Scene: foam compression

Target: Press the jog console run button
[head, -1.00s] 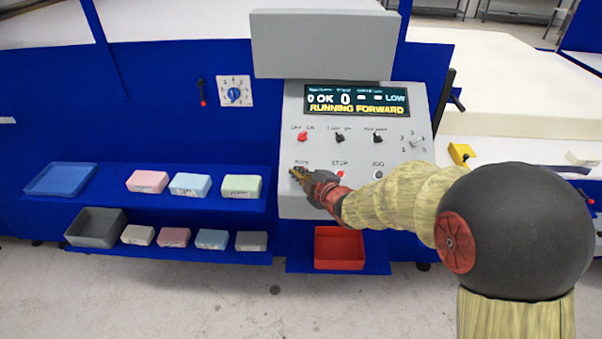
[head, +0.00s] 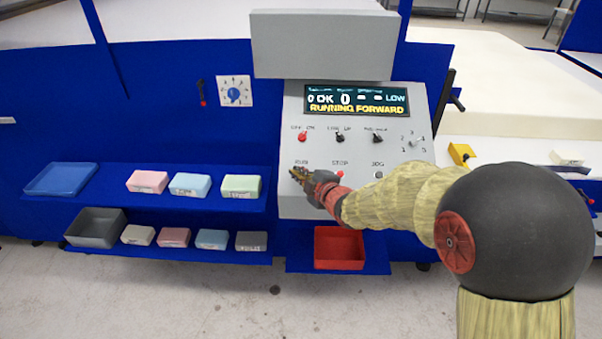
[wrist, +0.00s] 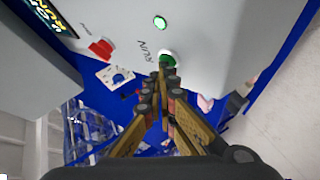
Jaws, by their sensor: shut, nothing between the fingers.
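The grey jog console (head: 300,120) stands in the middle of the head view. Its display (head: 356,99) reads "RUNNING FORWARD", with "OK", "0" and "LOW" above. My gripper (head: 297,172) is shut and empty, with its tips at the RUN label, and it hides the run button in the head view. In the wrist view the green run button (wrist: 168,57) shows below the RUN label, right at the tips of my gripper (wrist: 165,68); whether they touch it I cannot tell. A lit green lamp (wrist: 160,22) is farther along the panel.
The red STOP button (head: 340,174) and the JOG button (head: 379,175) lie right of my gripper. Three switches and a numbered selector (head: 416,143) sit above. A red tray (head: 337,262) stands below the console. Shelves with foam blocks (head: 190,184) are at left.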

